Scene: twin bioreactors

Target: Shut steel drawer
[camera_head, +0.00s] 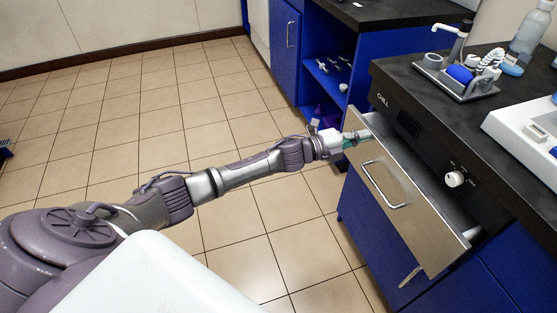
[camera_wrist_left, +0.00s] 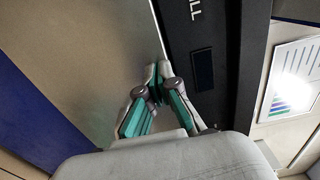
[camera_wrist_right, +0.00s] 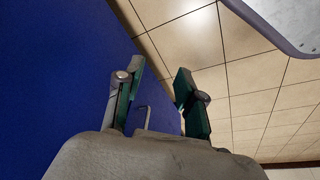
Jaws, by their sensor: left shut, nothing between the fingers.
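The steel drawer (camera_head: 425,220) is slid partly out below the black control panel, with a gap behind its front. Its bar handle (camera_head: 372,186) is on the front. My left gripper (camera_head: 355,137) is shut and empty at the far upper corner of the drawer front; whether it touches cannot be told. In the left wrist view the closed fingertips (camera_wrist_left: 158,72) lie by the drawer front's edge (camera_wrist_left: 112,45), beside the black panel. My right gripper (camera_wrist_right: 159,76) shows only in its own wrist view, fingers apart and empty, near a blue cabinet face.
The black panel carries a white knob (camera_head: 454,179). The dark counter above holds a tray with a blue item (camera_head: 460,74) and a white device (camera_head: 525,125). An open blue shelf (camera_head: 325,75) stands beyond.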

